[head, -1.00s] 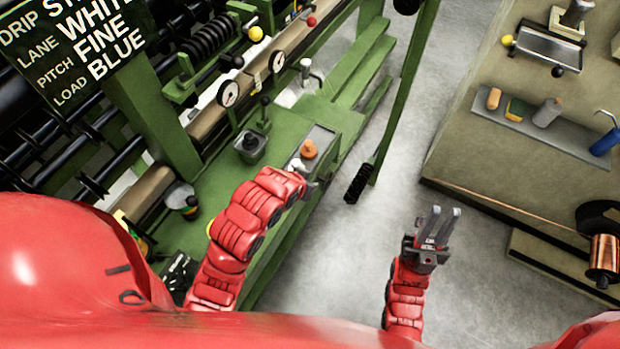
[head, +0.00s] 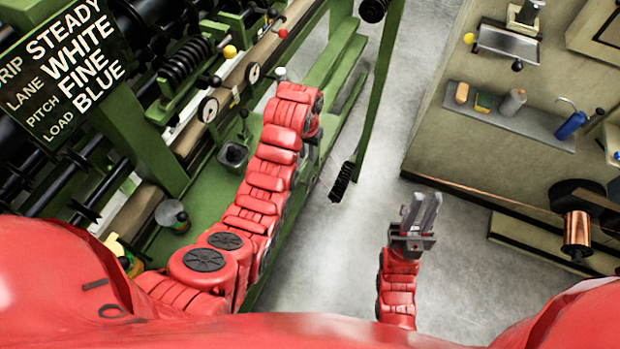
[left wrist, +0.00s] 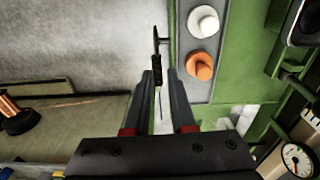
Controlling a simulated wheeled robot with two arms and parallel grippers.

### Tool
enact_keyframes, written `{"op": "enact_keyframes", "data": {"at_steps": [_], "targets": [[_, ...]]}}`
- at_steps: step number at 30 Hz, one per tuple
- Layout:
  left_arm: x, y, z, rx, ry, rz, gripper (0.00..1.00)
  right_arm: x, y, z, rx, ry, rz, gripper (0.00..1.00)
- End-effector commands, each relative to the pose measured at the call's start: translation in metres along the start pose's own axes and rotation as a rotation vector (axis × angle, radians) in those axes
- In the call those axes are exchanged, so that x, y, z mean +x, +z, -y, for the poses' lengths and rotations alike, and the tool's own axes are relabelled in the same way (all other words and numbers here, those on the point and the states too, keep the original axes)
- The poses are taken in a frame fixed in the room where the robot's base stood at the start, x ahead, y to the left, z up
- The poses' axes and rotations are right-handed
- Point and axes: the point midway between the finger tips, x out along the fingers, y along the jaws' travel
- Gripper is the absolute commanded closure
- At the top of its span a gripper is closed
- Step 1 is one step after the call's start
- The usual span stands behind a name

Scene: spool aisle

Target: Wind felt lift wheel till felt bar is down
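Beside the fingers in the wrist view, a white knob (left wrist: 203,21) and an orange knob (left wrist: 201,66) sit on a grey panel (left wrist: 190,93). My right gripper (head: 421,203) is open and empty above the grey floor. I cannot pick out the felt lift wheel for sure. A long brown bar (head: 262,48) runs along the machine; I cannot tell whether it is the felt bar.
Gauges (head: 208,110) and a black coil (head: 184,62) are on the machine. A green post (head: 380,90) and a black ribbed piece (head: 342,182) stand in the aisle side. The floor between is clear.

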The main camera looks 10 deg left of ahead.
Motion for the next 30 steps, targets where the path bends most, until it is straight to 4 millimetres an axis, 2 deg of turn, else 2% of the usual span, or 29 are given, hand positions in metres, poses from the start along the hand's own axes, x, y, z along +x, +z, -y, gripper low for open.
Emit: {"op": "enact_keyframes", "data": {"at_steps": [4,8,18,21,22,23,30], "targets": [[-0.007,-0.002,-0.009,0.026,-0.003,0.049,0.77,0.002,0.000,0.000,0.000,0.000,0.000,0.77],[0.005,-0.001,-0.010,0.028,-0.005,0.055,0.77,-0.010,0.002,0.001,0.000,0.000,0.000,0.77],[0.071,0.003,-0.009,0.027,-0.004,0.055,0.77,-0.072,0.012,0.004,0.000,0.000,0.000,0.77],[0.093,0.005,-0.009,0.027,-0.004,0.056,0.77,-0.085,0.014,0.004,0.000,0.000,0.000,0.77],[0.090,0.006,-0.009,0.027,-0.003,0.062,0.77,-0.071,0.012,0.004,0.000,0.000,0.001,0.77],[0.095,0.006,-0.009,0.027,-0.003,0.063,0.77,-0.067,0.011,0.003,0.000,0.000,0.000,0.77],[0.136,0.008,-0.009,0.027,-0.003,0.058,0.77,-0.058,0.010,0.003,0.000,0.000,0.000,0.77]]}}
